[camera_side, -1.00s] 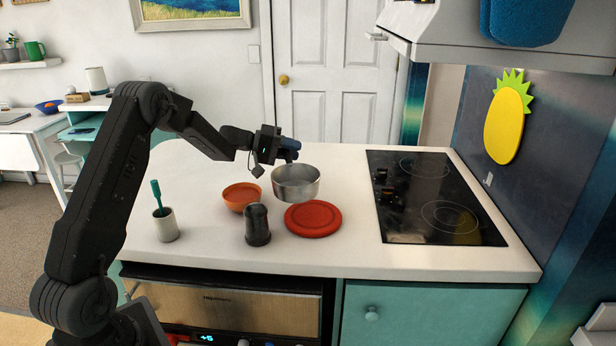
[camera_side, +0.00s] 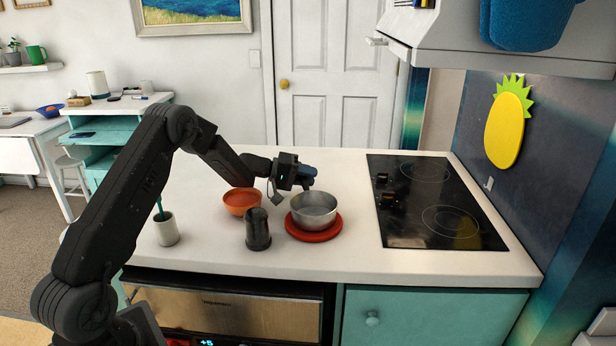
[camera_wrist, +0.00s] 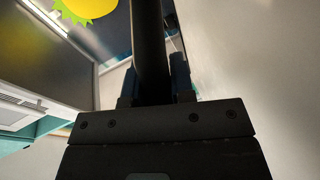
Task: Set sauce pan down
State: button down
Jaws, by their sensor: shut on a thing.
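The sauce pan (camera_side: 314,211) is a silver, round, open pan. In the side view it is level and over the red round trivet (camera_side: 318,235), whose rim shows around and below it. I cannot tell whether the pan touches the trivet. My gripper (camera_side: 306,178) is at the pan's back left edge and is shut on its handle. In the wrist view, the dark handle (camera_wrist: 151,50) runs between my gripper's fingers (camera_wrist: 155,88). The handle is mostly hidden in the side view.
An orange bowl (camera_side: 242,200) and a dark cup (camera_side: 257,231) stand left of the trivet. A whitish holder (camera_side: 166,230) with a green utensil is farther left. A black cooktop (camera_side: 432,200) lies to the right. The counter (camera_side: 355,255) in front is clear.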

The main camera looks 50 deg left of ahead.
jog(key=c, duration=1)
grip_release()
jog(key=shift+f, duration=0.1)
